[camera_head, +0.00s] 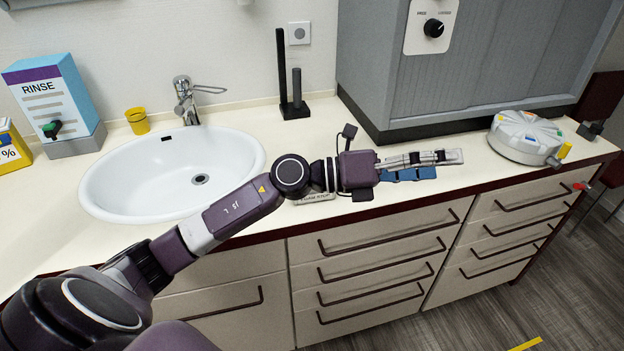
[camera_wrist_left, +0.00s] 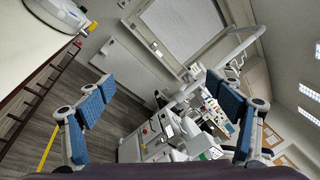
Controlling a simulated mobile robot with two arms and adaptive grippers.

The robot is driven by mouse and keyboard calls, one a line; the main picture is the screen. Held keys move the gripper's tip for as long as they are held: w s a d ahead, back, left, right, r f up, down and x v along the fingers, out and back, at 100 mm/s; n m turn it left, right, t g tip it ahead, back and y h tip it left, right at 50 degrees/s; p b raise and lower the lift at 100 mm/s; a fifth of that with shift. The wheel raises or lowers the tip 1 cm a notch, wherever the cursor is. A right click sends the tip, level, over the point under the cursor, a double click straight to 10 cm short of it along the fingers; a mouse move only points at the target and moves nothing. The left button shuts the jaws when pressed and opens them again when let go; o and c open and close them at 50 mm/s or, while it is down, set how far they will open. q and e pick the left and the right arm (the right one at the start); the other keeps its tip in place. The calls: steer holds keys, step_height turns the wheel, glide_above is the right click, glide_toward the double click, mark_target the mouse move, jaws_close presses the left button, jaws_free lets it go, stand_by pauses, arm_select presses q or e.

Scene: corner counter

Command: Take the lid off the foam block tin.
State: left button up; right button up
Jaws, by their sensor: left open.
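My left gripper (camera_head: 446,165) is above the counter's front edge in the head view, pointing right. It also shows in the left wrist view (camera_wrist_left: 158,84), its blue-padded fingers wide apart with nothing between them. A small pale object with dark lettering (camera_head: 314,199) lies on the counter near its front edge, mostly hidden under my left arm. It may be the foam block tin, but I cannot read the lettering or make out a lid. My gripper is to the right of it, apart from it. My right gripper is not in view.
A round grey-white device (camera_head: 526,136) with coloured parts stands right of my gripper. A grey shutter cabinet (camera_head: 470,70) stands behind. A sink (camera_head: 130,178), yellow cup (camera_head: 138,121), rinse box (camera_head: 55,100) and black stand (camera_head: 292,108) are to the left. Drawers (camera_head: 375,260) lie below.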

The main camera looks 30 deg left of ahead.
arm_select(q)
steer(key=a+f+m+g+y, duration=0.1)
steer(key=a+f+g+y, duration=0.1)
steer(key=a, duration=0.8)
steer(key=a+f+m+g+y, duration=0.2)
steer(key=a+f+y, duration=0.2)
steer(key=a, duration=0.5)
steer(key=s+a+f+m+g+y, duration=0.1)
steer(key=a+f+m+g+y, duration=0.1)
steer(key=a+y, duration=0.5)
steer(key=shift+s+a+f+g, duration=0.15)
steer(key=shift+a+f, duration=0.15)
steer(key=shift+a, duration=0.6)
steer(key=shift+w+a+f+g, duration=0.15)
steer(key=shift+a+f, duration=0.1)
steer(key=shift+a, duration=0.65)
steer(key=shift+f, duration=0.3)
steer(key=p+x, duration=0.1)
steer(key=x, duration=0.2)
steer(key=p+x, duration=0.1)
steer(key=x, duration=0.2)
steer(key=shift+w+p, duration=0.35)
steer(key=shift+w, duration=0.15)
steer(key=shift+w+d+f, duration=0.1)
steer(key=shift+f, duration=0.2)
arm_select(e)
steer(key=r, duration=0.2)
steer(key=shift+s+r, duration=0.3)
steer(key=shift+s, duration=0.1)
